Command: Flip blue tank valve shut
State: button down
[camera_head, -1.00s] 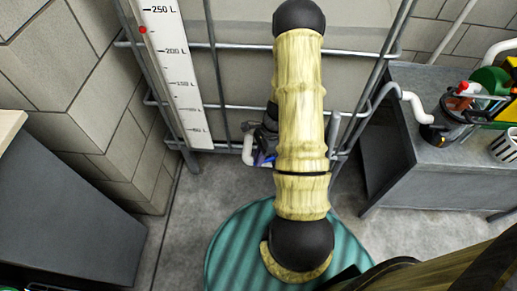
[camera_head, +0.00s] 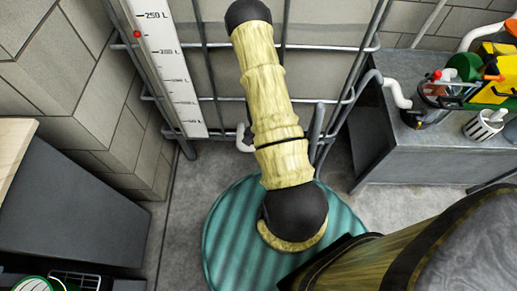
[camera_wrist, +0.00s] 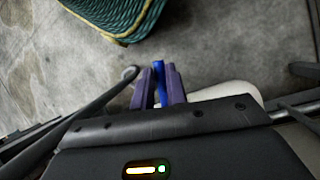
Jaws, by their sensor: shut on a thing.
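In the wrist view my gripper (camera_wrist: 159,88) has two purple fingers closed on a thin blue piece, the blue valve handle (camera_wrist: 159,80), between them. A white pipe (camera_wrist: 222,93) runs just to the right of the fingers. In the head view my arm covers the valve and my gripper. Only part of the white outlet pipe (camera_head: 244,139) shows left of my arm, low at the front of the caged tank (camera_head: 225,80). The valve body is hidden.
A round teal ribbed object (camera_head: 235,235) stands on the floor below my arm; it also shows in the wrist view (camera_wrist: 118,12). A grey bench (camera_head: 440,150) with tools is at right. A dark cabinet (camera_head: 70,200) is at left. Metal cage bars surround the tank.

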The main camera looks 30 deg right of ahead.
jog(key=shift+s+d+n+h+p, duration=0.2)
jog(key=shift+d+n+h+p, duration=0.1)
jog(key=shift+n, duration=0.35)
jog(key=shift+s+d+n+h+p, duration=0.15)
jog(key=shift+d+n+h+p, duration=0.15)
jog(key=shift+n, duration=0.35)
jog(key=c, duration=1.5)
grip_release()
jog(key=shift+o, duration=0.6)
jog(key=p+v, duration=0.1)
jog(key=v, duration=0.6)
jog(key=shift+w+r, duration=0.2)
